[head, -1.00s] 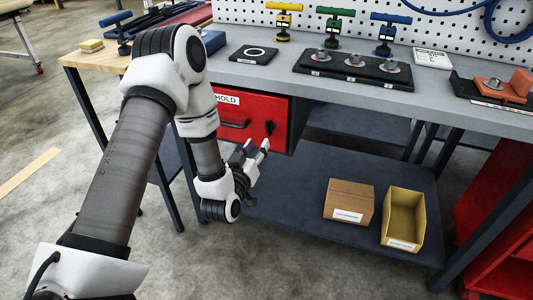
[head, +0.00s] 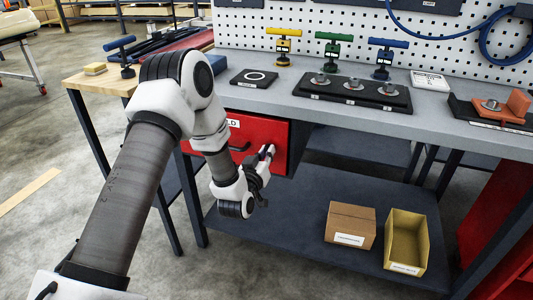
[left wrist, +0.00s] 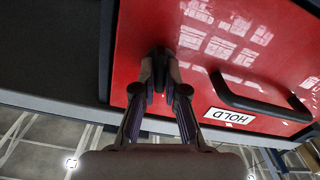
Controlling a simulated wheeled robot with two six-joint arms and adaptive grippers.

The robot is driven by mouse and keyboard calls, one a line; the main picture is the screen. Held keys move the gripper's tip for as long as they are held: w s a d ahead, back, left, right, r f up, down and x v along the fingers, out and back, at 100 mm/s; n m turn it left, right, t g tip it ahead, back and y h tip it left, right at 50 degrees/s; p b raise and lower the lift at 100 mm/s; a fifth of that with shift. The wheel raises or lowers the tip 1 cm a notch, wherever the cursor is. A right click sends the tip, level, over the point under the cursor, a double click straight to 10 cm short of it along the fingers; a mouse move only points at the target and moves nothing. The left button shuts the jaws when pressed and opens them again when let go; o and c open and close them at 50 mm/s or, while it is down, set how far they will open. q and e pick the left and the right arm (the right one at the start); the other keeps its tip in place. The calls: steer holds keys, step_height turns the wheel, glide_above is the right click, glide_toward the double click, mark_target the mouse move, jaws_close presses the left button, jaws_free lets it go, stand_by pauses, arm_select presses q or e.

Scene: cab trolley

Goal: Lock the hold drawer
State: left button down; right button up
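The red hold drawer (head: 262,131) sits under the bench top, its front flush in the frame as far as I can see. In the left wrist view its red front (left wrist: 215,65) fills most of the picture, with a black bar handle (left wrist: 262,106) and a white HOLD label (left wrist: 229,116). A dark key (left wrist: 158,54) stands out from the drawer front. My left gripper (head: 267,153) is at the drawer's right part, and in the left wrist view its fingers (left wrist: 160,78) are closed in on both sides of the key. The fingers hide part of it. My right gripper is not in view.
The grey bench top (head: 440,108) overhangs the drawer. On the lower shelf (head: 290,220) stand a cardboard box (head: 350,226) and a yellow bin (head: 406,242), well to the right. Coloured T-handled tools and a black tray (head: 352,92) are on top.

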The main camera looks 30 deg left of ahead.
arm_select(q)
steer(key=m+p, duration=0.2)
steer(key=m, duration=0.1)
steer(key=c, duration=1.2)
jaws_free()
steer(key=v, duration=1.2)
steer(key=shift+f, duration=0.1)
